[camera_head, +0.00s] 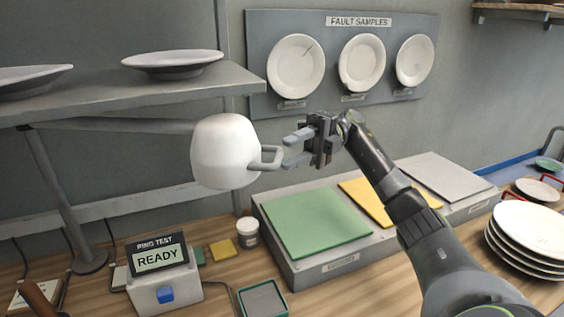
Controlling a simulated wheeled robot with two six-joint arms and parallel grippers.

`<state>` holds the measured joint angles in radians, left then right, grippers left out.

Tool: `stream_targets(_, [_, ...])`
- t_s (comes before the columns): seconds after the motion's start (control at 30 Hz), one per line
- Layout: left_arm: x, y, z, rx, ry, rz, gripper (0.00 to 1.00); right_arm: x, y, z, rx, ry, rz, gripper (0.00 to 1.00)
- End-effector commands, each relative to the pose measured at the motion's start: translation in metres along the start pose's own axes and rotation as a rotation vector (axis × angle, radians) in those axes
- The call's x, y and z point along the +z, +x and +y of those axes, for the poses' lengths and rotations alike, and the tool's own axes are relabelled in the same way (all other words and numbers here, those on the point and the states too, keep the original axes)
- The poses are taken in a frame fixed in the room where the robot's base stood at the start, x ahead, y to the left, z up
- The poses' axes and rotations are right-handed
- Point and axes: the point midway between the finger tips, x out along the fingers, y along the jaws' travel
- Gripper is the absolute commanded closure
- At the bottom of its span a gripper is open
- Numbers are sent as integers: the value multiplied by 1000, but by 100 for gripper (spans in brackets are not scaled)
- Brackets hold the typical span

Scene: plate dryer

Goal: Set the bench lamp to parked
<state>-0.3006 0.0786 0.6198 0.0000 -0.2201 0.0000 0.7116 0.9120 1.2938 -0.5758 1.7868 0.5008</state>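The bench lamp has a rounded white head (224,152) with a grey loop handle (268,165) on its right side. Its grey arm (110,126) runs left from the head to a leaning post (60,200) on a round base at the left of the bench. My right gripper (291,149) comes in from the right, just beside the handle. Its two fingers are spread, one above the other, with the lower fingertip close to the handle's outer end; I cannot tell if they touch. Nothing shows held between them. My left gripper is not in view.
A shelf (150,92) with plates overhangs the lamp arm. Below are a ping test box (165,285) reading READY, a small jar (247,233) and a grey platform (290,262) with green, yellow and grey pads. Stacked plates (530,235) stand at right. A fault samples board (345,90) hangs behind.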

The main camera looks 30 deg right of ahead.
Motion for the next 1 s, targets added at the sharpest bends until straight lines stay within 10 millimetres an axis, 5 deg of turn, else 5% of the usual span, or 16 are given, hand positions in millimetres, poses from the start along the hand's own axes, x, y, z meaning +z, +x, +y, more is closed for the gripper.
stream_targets(0.33, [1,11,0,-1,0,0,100,1,-29,0,1,-1,-1,66])
stream_targets(1.0, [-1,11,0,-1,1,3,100,0,-30,0,1,0,-1,66])
